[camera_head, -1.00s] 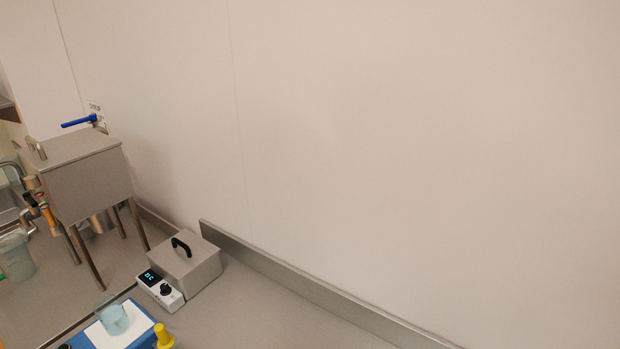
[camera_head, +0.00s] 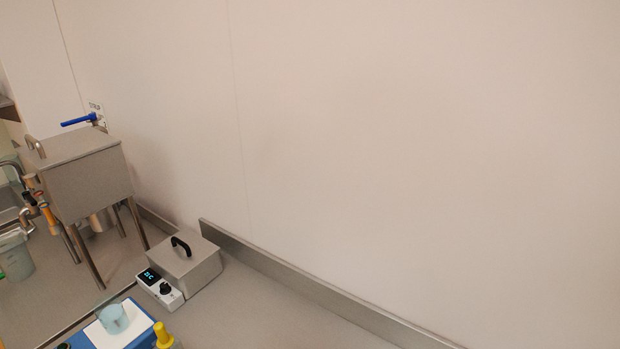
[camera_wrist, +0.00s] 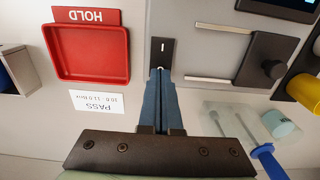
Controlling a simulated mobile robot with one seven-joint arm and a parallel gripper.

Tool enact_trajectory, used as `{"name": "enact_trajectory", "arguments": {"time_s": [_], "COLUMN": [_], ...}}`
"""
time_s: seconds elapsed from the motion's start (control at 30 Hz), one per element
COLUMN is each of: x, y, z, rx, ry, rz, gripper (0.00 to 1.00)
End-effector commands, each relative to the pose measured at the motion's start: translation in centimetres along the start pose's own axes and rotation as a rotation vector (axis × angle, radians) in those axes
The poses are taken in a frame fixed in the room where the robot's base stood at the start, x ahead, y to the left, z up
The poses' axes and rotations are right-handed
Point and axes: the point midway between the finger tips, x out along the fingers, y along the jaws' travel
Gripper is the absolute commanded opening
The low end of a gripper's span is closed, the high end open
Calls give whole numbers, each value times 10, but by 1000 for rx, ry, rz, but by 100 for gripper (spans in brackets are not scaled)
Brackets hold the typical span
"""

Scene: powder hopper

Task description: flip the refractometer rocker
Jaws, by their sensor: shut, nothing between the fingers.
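The black rocker (camera_wrist: 162,48), with a white line mark on it, shows at the top centre of the wrist view. It sits beside a light grey instrument face, which I take to be the refractometer (camera_wrist: 214,50). My gripper (camera_wrist: 161,72) is shut and empty, its two blue-grey fingers together. The fingertips are at the lower edge of the rocker in the picture and cover part of it. I cannot tell whether they touch it. The head view shows neither my gripper nor a clear view of the rocker.
In the wrist view a red HOLD tray (camera_wrist: 93,72) and a PASS label (camera_wrist: 98,102) lie left of the fingers. The head view shows a lidded steel box (camera_head: 186,263).

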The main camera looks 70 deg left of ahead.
Motion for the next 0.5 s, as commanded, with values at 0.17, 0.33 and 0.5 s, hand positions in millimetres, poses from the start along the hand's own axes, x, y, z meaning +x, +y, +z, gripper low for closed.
{"name": "enact_trajectory", "arguments": {"time_s": [0.17,0.33,0.5], "x": [3,6,8], "y": [0,0,0], "z": [0,0,0], "rx": [0,0,0], "ry": [0,0,0], "rz": [0,0,0], "gripper": [0,0,0]}}
